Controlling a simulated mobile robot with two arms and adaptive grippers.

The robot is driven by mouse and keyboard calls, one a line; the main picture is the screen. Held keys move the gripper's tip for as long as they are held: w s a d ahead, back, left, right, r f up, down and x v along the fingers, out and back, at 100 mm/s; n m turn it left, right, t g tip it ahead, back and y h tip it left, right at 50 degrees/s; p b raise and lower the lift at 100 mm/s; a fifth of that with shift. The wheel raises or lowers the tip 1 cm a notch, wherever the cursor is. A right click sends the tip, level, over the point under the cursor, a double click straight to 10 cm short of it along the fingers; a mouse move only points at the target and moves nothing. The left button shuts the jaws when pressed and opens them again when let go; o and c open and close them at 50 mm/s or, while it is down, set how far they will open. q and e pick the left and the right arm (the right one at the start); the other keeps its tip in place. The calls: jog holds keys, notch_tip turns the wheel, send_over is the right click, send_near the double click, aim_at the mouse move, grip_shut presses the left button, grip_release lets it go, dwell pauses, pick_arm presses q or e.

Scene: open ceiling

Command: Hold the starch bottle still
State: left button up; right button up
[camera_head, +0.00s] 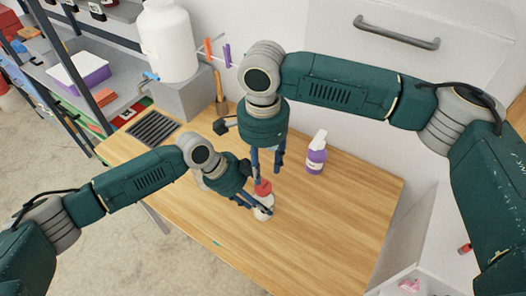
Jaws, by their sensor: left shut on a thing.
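The starch bottle (265,211), white with a red cap (263,187), stands on the wooden table near its middle. My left gripper (262,208) is shut on the bottle's body from the left. My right gripper (267,177) points down from above, just over the red cap. Its two blue fingers are apart, and one fingertip overlaps the cap in the picture; I cannot tell whether it touches.
A purple spray bottle (316,158) with a white top stands to the right on the wooden table (335,215). A large white container (167,42) stands on a grey block at the back left. The table's right side is clear.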

aim_at(263, 181)
notch_tip(263, 181, down, 6)
jog(key=shift+r, duration=0.15)
jog(key=shift+c, duration=0.5)
grip_shut()
